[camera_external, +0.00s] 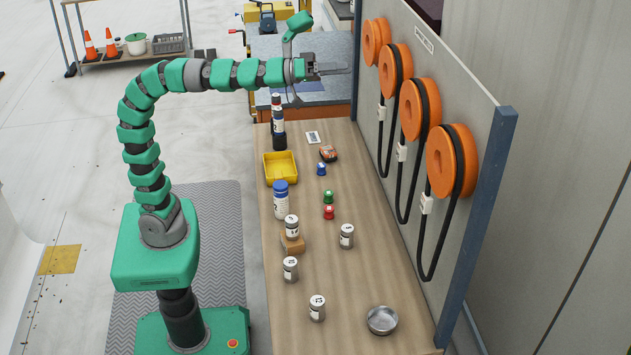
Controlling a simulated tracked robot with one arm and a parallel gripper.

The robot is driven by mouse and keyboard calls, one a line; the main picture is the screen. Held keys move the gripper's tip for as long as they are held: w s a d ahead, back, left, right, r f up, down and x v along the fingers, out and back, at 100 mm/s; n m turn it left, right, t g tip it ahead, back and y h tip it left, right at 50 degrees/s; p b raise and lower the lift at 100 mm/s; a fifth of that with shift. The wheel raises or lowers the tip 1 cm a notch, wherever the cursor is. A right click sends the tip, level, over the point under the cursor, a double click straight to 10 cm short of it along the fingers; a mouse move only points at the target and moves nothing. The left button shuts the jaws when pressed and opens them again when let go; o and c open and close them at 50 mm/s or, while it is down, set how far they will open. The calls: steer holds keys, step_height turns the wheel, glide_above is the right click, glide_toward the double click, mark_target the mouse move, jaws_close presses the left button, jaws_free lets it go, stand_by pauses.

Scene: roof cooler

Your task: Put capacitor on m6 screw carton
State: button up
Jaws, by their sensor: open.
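Several short grey cylinders with white tops and dark marks, which look like capacitors, are on the wooden bench. One capacitor (291,226) appears to stand upright on a small brown carton (293,244), though I cannot read the carton's print. Other capacitors stand upright around it: one to the right (346,236), one just in front (290,269) and one nearer the front (317,308). My gripper (335,69) is open and looks empty. It is high above the bench's far end, well away from the carton and capacitors.
A blue-and-white bottle (281,200) and a yellow tray (280,168) stand behind the carton. Small red (328,212), green (328,196) and blue (321,169) items lie right of them. A metal bowl (382,320) is front right. Orange hose reels (452,160) hang on the right panel.

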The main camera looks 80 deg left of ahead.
steer(key=s+a+f+m+g+y, duration=0.1)
steer(key=s+a+m+g+y, duration=0.2)
steer(key=s+a, duration=0.9)
steer(key=a+y, duration=0.2)
steer(key=a, duration=0.1)
steer(key=shift+s+g, duration=0.3)
steer(key=shift+d, duration=0.1)
